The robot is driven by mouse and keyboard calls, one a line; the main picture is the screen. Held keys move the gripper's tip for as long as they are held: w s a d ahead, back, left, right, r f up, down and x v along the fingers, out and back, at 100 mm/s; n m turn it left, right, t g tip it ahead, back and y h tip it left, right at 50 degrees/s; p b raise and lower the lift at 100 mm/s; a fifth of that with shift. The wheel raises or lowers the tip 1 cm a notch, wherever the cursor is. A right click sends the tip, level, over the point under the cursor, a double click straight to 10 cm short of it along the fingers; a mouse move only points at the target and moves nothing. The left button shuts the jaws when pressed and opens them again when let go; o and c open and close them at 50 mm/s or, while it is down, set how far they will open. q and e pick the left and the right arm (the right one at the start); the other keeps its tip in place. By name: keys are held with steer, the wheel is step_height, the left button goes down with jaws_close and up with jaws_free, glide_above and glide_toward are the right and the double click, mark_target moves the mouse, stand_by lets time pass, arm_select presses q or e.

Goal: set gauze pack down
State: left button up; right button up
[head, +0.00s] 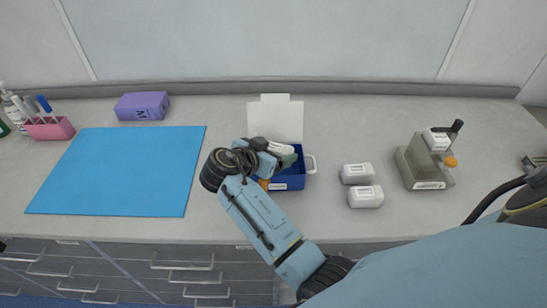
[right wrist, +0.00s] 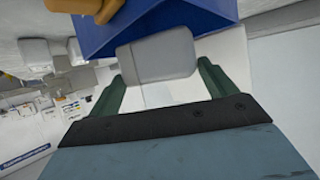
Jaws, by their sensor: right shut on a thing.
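The gauze pack is a small white block (right wrist: 160,57) between the green fingers of my right gripper (right wrist: 162,72) in the right wrist view. The gripper is shut on it. In the head view the pack (head: 281,148) shows as a white end beside my right gripper (head: 286,157), over the blue box (head: 290,182) with its white lid standing up behind. My gripper and wrist hide much of the box's inside. The box's blue wall (right wrist: 195,12) is just beyond the pack in the right wrist view; I cannot tell whether they touch. My left gripper is not in view.
Two white packs (head: 357,173) (head: 366,196) lie right of the box. A grey-beige holder (head: 414,170) with a white pack stands farther right. A blue mat (head: 120,170), purple box (head: 142,106) and pink pen holder (head: 50,130) are left. The counter between mat and box is mostly clear.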

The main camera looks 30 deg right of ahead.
step_height(320, 180, down, 3)
steer(key=shift+r, duration=0.1)
steer(key=shift+f+b, duration=0.65)
steer(key=shift+b, duration=0.05)
steer(key=shift+s, duration=0.1)
steer(key=o, duration=0.9)
steer(key=shift+c, duration=0.2)
steer(key=shift+r+p, duration=0.4)
steer(key=shift+p, duration=0.2)
steer(key=v, duration=1.2)
steer(key=shift+r+b, duration=0.3)
steer(key=shift+b, duration=0.15)
